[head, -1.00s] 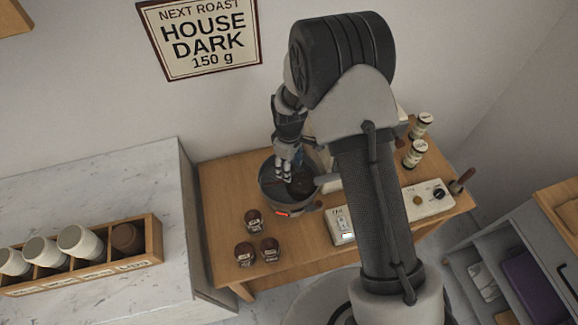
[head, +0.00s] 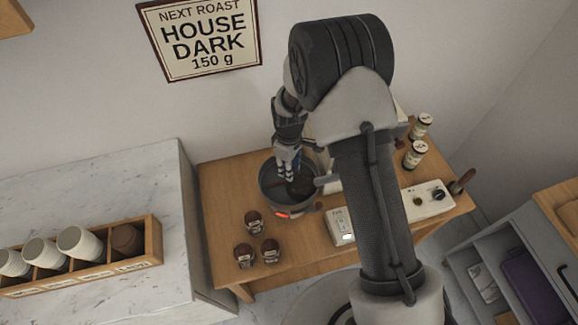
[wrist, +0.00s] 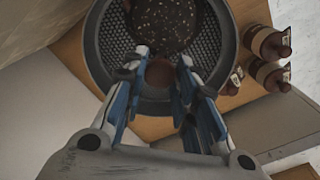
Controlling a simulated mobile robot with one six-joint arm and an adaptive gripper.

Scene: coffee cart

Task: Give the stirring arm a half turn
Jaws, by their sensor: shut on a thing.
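The round roaster drum (head: 265,197) stands on the wooden table, with dark contents inside. My gripper (head: 287,177) reaches down into it from above. In the wrist view my gripper (wrist: 165,68) has its blue and grey fingers closed around a small brown knob (wrist: 160,76), seemingly the handle of the stirring arm. The rest of the stirring arm is hard to make out. The drum's perforated wall (wrist: 110,60) curves around the fingers, and a dark speckled round patch (wrist: 165,20) lies beyond them.
Several small brown jars (head: 254,221) stand in front of the drum. A white scale (head: 341,228) and a control panel with knobs (head: 430,200) lie to the right. Two labelled canisters (head: 415,155) stand at the back right. A cup rack (head: 150,245) sits on the marble counter at left.

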